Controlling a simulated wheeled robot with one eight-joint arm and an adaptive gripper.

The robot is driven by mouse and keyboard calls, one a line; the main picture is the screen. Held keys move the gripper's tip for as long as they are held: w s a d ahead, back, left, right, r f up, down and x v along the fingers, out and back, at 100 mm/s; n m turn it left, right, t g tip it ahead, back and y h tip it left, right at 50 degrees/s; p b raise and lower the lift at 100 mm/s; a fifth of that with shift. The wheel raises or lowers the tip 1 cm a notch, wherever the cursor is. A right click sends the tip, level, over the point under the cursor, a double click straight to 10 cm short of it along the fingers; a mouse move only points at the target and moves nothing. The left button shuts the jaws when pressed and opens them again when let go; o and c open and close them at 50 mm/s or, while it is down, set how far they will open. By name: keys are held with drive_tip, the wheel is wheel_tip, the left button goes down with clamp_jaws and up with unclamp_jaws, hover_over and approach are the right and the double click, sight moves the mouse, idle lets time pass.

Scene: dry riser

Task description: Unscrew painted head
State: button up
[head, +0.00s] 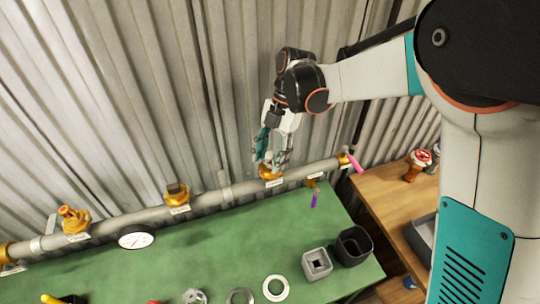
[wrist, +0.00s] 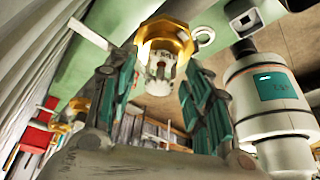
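A brass fitting (head: 270,174) stands on the grey pipe below my gripper (head: 271,160). In the wrist view, a whitish head with dark marks (wrist: 159,72) sits inside the brass collar (wrist: 166,30). My gripper (wrist: 161,68) has its two teal-padded fingers spread on either side of this head, with visible gaps. It appears empty, and I see no finger touching the head. In the head view the fingers partly cover the fitting, and the head is hard to make out.
The grey pipe (head: 122,219) runs along the corrugated wall, with other brass fittings (head: 176,195) (head: 74,219) to the left. A pink lever (head: 355,163) and a purple handle (head: 313,201) are close by. The green bench (head: 222,245) holds a grey square block (head: 316,264) and a black cup (head: 352,246).

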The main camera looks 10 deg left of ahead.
drive_tip(key=m, duration=0.2)
drive_tip(key=m+t+y+b, duration=0.1)
drive_tip(key=m, duration=0.1)
drive_tip(key=shift+s+m+y, duration=0.1)
drive_tip(key=shift+m+y, duration=0.2)
drive_tip(key=m+t, duration=0.1)
drive_tip(key=m, duration=0.3)
drive_tip(key=shift+y+b, duration=0.4)
drive_tip(key=m+t, duration=0.1)
drive_tip(key=m, duration=0.2)
drive_tip(key=shift+a+m+t, duration=0.1)
drive_tip(key=shift+m+t, duration=0.2)
drive_tip(key=shift+t, duration=0.1)
drive_tip(key=m+t, duration=0.2)
drive_tip(key=m, duration=0.3)
drive_tip(key=shift+b, duration=0.35)
clamp_jaws()
